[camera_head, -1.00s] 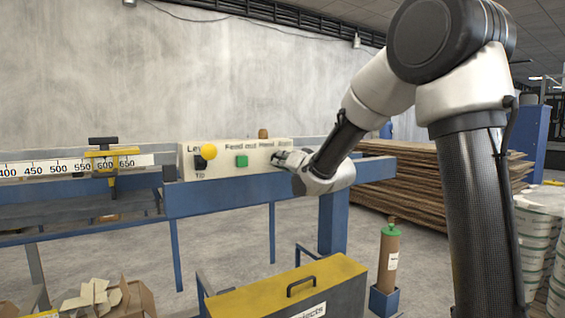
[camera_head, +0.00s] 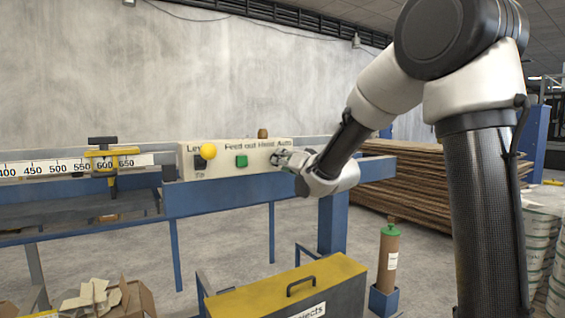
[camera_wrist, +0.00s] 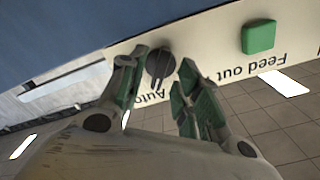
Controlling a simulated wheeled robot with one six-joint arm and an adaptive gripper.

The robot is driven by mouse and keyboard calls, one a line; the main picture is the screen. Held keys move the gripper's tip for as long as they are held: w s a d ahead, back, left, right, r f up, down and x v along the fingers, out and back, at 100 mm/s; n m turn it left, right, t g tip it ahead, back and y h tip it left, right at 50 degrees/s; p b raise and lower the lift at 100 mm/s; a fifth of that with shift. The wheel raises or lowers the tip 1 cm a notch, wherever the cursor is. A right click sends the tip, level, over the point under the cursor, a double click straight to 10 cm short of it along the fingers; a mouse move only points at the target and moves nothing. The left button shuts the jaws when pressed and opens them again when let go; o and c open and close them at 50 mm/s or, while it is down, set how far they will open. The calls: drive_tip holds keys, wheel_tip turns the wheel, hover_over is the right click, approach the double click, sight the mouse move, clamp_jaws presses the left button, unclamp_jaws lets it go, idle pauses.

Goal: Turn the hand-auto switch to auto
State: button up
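The hand-auto switch (camera_wrist: 160,64) is a dark round knob with a raised ridge on the cream control panel (camera_head: 222,171). In the wrist view the panel lettering is upside down. "Auto" shows just below the knob, and the "Hand" label is mostly hidden by a finger. The ridge runs nearly upright in that view; I cannot tell which setting it marks. My gripper (camera_wrist: 156,72) is open, with green-padded fingers on either side of the knob and visible gaps between.
A green feed-out button (camera_wrist: 259,37) sits beside the switch; it also shows in the head view (camera_head: 242,161). A yellow knob (camera_head: 208,151) is farther left on the panel. A blue beam (camera_head: 230,194) runs below. A yellow-topped box (camera_head: 290,285) stands in front.

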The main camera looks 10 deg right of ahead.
drive_tip(key=v, duration=1)
drive_tip(key=shift+s, duration=0.35)
drive_tip(key=shift+d, duration=0.1)
drive_tip(key=s+d+f+n+g+h, duration=0.25)
drive_tip(key=s+d+f+g, duration=0.2)
drive_tip(key=f, duration=0.35)
drive_tip(key=s+d+f+n+g+h, duration=0.1)
drive_tip(key=s+d+f+g+h, duration=0.2)
drive_tip(key=s+f+g, duration=0.4)
drive_tip(key=s+d+r, duration=0.1)
drive_tip(key=s+d, duration=0.1)
drive_tip(key=s, duration=0.8)
drive_tip(key=s+d+r+g, duration=0.1)
drive_tip(key=s, duration=0.9)
drive_tip(key=shift+s+d+r, duration=0.25)
drive_tip(key=shift+s+d, duration=0.05)
drive_tip(key=shift+d, duration=0.05)
